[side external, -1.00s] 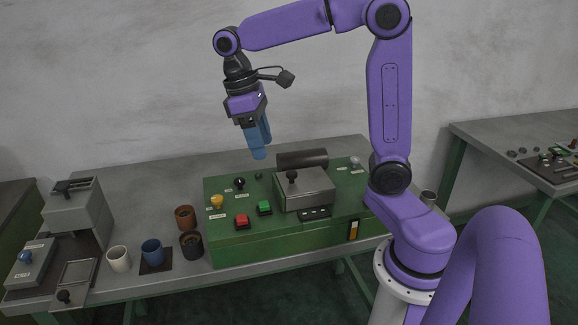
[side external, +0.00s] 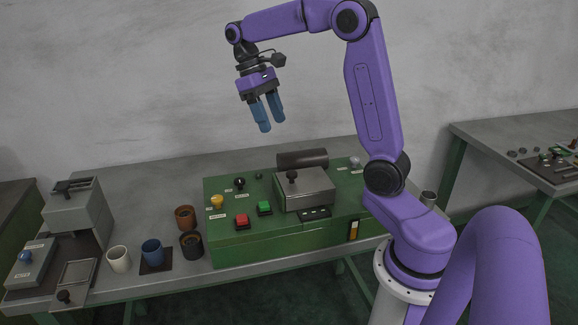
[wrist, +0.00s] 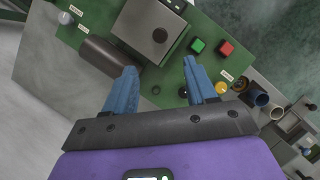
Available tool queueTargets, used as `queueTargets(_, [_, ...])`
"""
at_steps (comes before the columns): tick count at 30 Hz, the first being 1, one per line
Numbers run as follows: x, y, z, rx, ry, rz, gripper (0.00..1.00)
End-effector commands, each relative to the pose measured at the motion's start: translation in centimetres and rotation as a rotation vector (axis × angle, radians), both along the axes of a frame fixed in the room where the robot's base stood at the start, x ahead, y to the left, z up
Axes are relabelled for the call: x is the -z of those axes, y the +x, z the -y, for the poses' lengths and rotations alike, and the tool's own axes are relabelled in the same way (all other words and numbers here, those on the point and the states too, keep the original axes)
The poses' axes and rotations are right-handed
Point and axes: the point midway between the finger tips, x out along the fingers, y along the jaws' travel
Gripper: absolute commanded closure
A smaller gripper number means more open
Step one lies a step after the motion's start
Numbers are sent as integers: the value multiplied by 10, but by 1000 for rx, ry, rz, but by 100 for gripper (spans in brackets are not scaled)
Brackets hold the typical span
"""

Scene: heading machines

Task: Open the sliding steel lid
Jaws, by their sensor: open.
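My gripper (side external: 270,127) is open and empty, held in the air above and behind the machine, well clear of the lid. Its two blue fingers also show apart in the wrist view (wrist: 160,80).
A dark cylinder (side external: 303,159) lies behind the lid. Red (side external: 242,221) and green (side external: 265,207) buttons and a yellow knob (side external: 217,201) stand left of it. Several cups, including a blue one (side external: 152,252), and a grey machine (side external: 76,212) stand further left.

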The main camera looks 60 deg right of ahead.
Motion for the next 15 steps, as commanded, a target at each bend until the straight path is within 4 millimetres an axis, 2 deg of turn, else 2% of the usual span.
queueTargets(15, [85, -36, 0, 0, 0, -5, 44])
